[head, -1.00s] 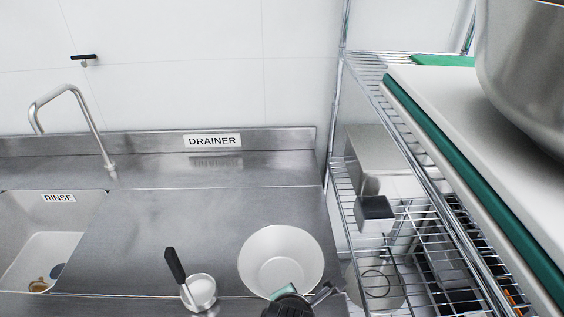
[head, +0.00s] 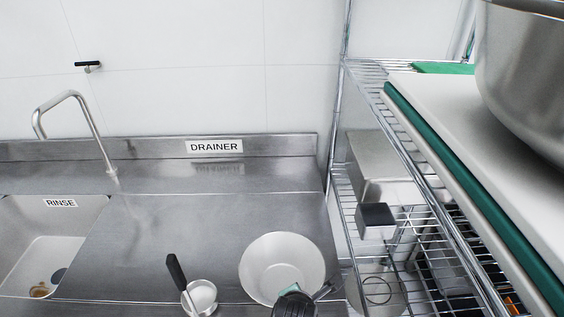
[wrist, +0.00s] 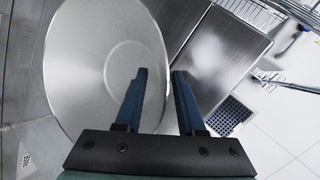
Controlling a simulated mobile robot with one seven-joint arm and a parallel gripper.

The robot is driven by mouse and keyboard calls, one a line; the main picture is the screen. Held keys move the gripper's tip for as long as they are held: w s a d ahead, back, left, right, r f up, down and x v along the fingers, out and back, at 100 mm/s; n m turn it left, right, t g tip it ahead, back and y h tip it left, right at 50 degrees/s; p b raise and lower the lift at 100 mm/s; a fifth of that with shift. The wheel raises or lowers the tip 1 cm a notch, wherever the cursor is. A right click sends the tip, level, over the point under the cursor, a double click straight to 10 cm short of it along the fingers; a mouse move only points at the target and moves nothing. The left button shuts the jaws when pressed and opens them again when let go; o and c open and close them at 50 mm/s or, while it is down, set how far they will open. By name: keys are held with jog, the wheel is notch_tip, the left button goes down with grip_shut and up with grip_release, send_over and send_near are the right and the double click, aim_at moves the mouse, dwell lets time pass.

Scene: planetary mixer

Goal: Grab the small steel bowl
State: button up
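The small steel bowl (head: 278,262) stands upright on the steel drainer top, near its front edge, in the head view. It looks empty. In the wrist view the bowl (wrist: 85,75) fills the left half. My gripper (head: 318,293) is at the bowl's front right rim in the head view, and my wrist hides part of that rim. In the wrist view my gripper (wrist: 159,72) is open, with one finger over the inside of the bowl and the other outside its rim. I see a gap between the fingers, and neither clearly presses on the wall.
A small cup (head: 202,296) with a black-handled tool (head: 177,272) stands left of the bowl. A wire shelf rack (head: 400,225) rises close on the right, with a large steel bowl (head: 525,80) on boards (head: 440,120). A rinse sink (head: 35,250) is at the left.

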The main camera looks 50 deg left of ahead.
jog(key=shift+c, duration=0.3)
grip_shut()
dwell(1.1)
